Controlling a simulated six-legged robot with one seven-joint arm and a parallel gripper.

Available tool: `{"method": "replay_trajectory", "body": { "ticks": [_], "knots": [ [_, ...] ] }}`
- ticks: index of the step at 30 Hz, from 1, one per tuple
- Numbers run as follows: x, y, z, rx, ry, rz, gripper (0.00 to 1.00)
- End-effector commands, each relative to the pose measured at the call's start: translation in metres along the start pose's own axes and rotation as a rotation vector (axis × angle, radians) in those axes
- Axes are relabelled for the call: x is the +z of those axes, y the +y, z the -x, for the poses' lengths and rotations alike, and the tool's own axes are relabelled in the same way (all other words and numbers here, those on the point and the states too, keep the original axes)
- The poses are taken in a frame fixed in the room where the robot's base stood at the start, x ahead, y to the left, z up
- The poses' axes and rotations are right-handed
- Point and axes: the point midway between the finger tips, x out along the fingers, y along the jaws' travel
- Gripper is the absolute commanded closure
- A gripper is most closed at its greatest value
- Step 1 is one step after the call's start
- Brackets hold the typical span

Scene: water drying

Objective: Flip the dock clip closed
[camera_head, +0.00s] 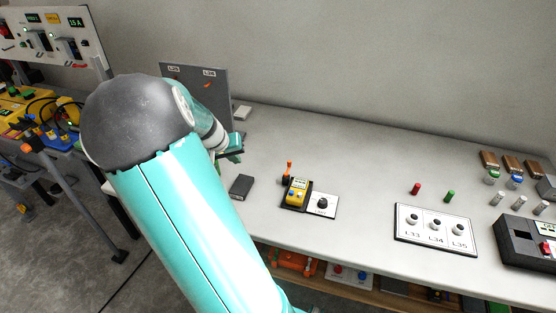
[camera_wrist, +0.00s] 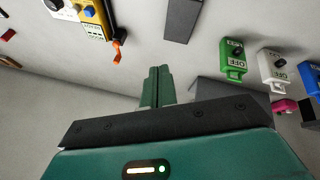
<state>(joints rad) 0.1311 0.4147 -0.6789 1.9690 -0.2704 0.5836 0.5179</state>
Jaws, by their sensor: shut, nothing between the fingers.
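The dock (camera_head: 308,205) is a dark tray holding a yellow device (camera_head: 297,187) with blue and red buttons. An orange clip (camera_head: 288,169) stands upright at its back left corner, swung up off the device. In the wrist view the clip (camera_wrist: 117,51) sticks out past the end of the yellow device (camera_wrist: 92,12), at the upper left. My gripper (camera_head: 232,149) is left of the dock and behind it, apart from the clip. In the wrist view its fingers (camera_wrist: 157,74) are together and empty. My arm hides part of the bench at left.
A dark block (camera_head: 241,187) lies left of the dock. A black knob (camera_head: 322,203) sits on a white plate at its right. An upright grey board (camera_head: 196,80) stands behind my arm. Green (camera_wrist: 233,60) and white (camera_wrist: 271,66) tags show at right. The bench behind the dock is clear.

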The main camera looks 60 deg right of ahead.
Motion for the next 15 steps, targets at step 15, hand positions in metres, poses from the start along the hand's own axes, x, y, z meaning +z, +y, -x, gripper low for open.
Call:
{"method": "replay_trajectory", "body": {
  "ticks": [15],
  "knots": [
    [-0.034,0.05,-0.054,0.184,0.049,-0.063,1.0]
  ]
}}
